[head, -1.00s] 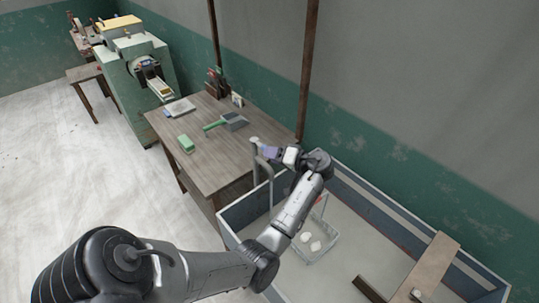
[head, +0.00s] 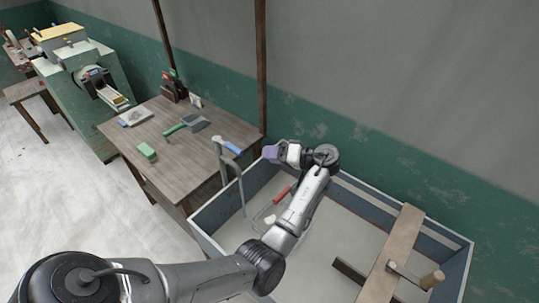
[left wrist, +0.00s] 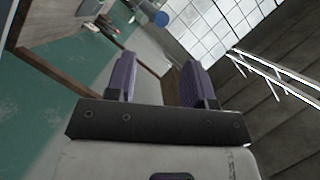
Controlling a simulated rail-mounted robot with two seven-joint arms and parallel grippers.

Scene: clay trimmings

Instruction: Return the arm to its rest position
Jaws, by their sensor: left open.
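My left arm reaches in from the lower left of the head view. Its gripper (head: 270,153), with purple fingers, is over the far left edge of the large blue-grey walled basin (head: 455,262). In the left wrist view the two fingers (left wrist: 158,82) stand apart with nothing between them. A wire basket with a red handle (head: 283,193) sits in the basin, mostly hidden behind my forearm. A pale lump (head: 270,219) shows in it. My right gripper is not in view.
A grey upright pipe (head: 226,170) with a blue-ended top stands left of the gripper. The wooden table (head: 185,160) holds a green-handled dustpan (head: 195,124) and a green block (head: 147,152). A plank (head: 399,245) lies across the basin, with a wooden-handled tool by it.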

